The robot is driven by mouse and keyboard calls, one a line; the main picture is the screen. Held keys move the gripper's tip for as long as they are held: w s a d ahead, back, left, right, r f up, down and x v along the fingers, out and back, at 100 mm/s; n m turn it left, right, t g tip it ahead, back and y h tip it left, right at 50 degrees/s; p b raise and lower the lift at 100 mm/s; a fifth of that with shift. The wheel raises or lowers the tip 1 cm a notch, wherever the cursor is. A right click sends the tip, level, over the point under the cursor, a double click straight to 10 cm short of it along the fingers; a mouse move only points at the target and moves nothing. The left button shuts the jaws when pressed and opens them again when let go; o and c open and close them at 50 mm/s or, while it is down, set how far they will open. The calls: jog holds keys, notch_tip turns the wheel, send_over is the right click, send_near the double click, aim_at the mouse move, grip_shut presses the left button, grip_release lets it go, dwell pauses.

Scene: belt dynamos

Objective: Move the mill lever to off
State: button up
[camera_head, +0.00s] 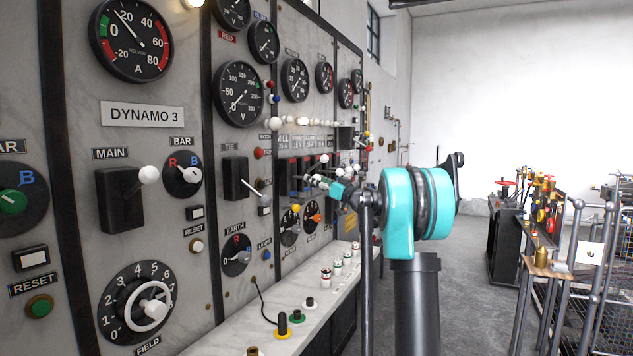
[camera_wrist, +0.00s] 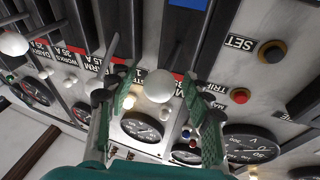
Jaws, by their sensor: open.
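My gripper (camera_wrist: 160,76) is open in the wrist view, with its green finger pads on either side of a white ball knob (camera_wrist: 159,86). The knob looks like the mill lever's, at the end of the lever row; its own label is hidden, and I cannot tell whether the pads touch it. The FARM, WORKS and DAIRY labels run to the left of it, upside down. In the head view my gripper (camera_head: 314,182) is small against the switch row under the MILL label (camera_head: 281,141); the mill lever is not clearly separable there.
Neighbouring levers with white knobs (camera_wrist: 13,43) stand close on the left in the wrist view. A red TRIP button (camera_wrist: 240,96) and a dark SET button (camera_wrist: 272,51) are on the right. A marble ledge (camera_head: 290,330) runs below the panel. Open floor (camera_head: 462,285) lies to the right.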

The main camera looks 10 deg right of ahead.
jog(key=v, duration=1.2)
jog(key=shift+f, duration=0.1)
jog(key=s+a+f+m+g+h, duration=0.1)
jog(key=s+a+f+g, duration=0.2)
jog(key=s+a+f, duration=0.35)
jog(key=s+a+f+g+h, duration=0.1)
jog(key=s+a+f+g, duration=0.2)
jog(key=s+f, duration=0.5)
jog(key=s+a+f+m+g+h, duration=0.1)
jog(key=s+a+f+g+h, duration=0.1)
jog(key=s+a+f, duration=0.55)
jog(key=s+d+f+m+g+h, duration=0.2)
jog(key=s+d+f+h, duration=0.2)
jog(key=s+f, duration=0.7)
jog(key=s+d+f+m+g+h, duration=0.2)
jog(key=s+d+f+h, duration=0.2)
jog(key=s+d+f, duration=0.3)
jog(key=s+f, duration=0.4)
jog(key=shift+s+h, duration=0.3)
jog(key=shift+s, duration=0.1)
